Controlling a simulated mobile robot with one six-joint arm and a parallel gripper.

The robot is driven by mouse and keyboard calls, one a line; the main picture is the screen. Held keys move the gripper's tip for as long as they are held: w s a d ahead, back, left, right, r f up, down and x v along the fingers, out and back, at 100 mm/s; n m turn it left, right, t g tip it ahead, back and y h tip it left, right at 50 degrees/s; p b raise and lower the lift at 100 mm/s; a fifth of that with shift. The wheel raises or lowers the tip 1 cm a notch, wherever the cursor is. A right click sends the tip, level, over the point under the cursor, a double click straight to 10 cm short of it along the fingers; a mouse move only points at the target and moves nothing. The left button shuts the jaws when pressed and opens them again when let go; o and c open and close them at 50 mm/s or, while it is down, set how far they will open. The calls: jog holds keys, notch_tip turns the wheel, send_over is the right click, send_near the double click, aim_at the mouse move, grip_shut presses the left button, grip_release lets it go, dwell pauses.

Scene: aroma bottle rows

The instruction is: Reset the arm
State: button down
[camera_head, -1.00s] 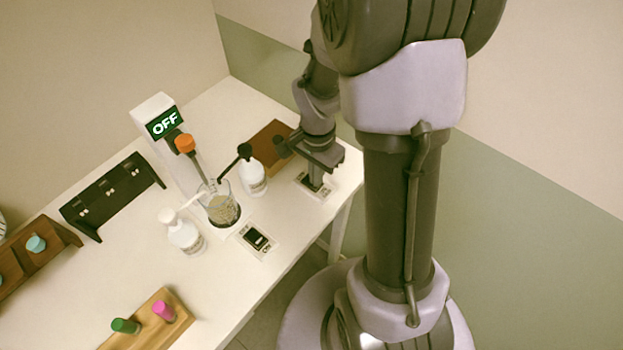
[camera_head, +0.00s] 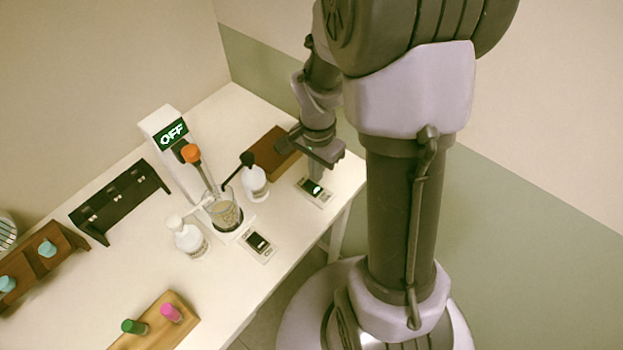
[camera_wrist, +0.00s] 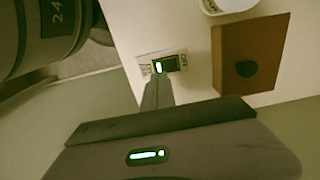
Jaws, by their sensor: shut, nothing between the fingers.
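My gripper (camera_head: 317,172) is at the right end of the white table, just above a small switch plate (camera_head: 314,191). Its fingers are shut with nothing between them. In the wrist view my gripper (camera_wrist: 157,80) points at the switch (camera_wrist: 162,65), which has a lit green-white part. The fingertips appear close to the switch; I cannot tell whether they touch it.
A mixer stand with an OFF sign (camera_head: 172,134) rises over a glass beaker (camera_head: 224,212). White bottles (camera_head: 254,184) (camera_head: 188,238) flank it. A second switch (camera_head: 258,243) lies in front. A brown block (camera_head: 272,155), black rack (camera_head: 120,200) and wooden racks (camera_head: 160,325) also stand on the table.

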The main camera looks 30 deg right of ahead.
notch_tip(320, 180, up, 2)
jog(key=shift+r+p, duration=0.1)
jog(key=shift+p, duration=0.45)
jog(key=s+a+r+n+t+y+b, duration=0.2)
jog(key=s+a+r+n+t+b, duration=0.3)
jog(key=a, duration=0.9)
jog(key=s+r+n+b, duration=0.2)
jog(key=s+r+n, duration=0.2)
jog(key=s+r, duration=0.2)
jog(key=shift+s+a+r+n+t, duration=0.15)
jog(key=shift+a+r+n+t, duration=0.2)
jog(key=shift+r, duration=0.45)
jog(key=shift+d, duration=0.1)
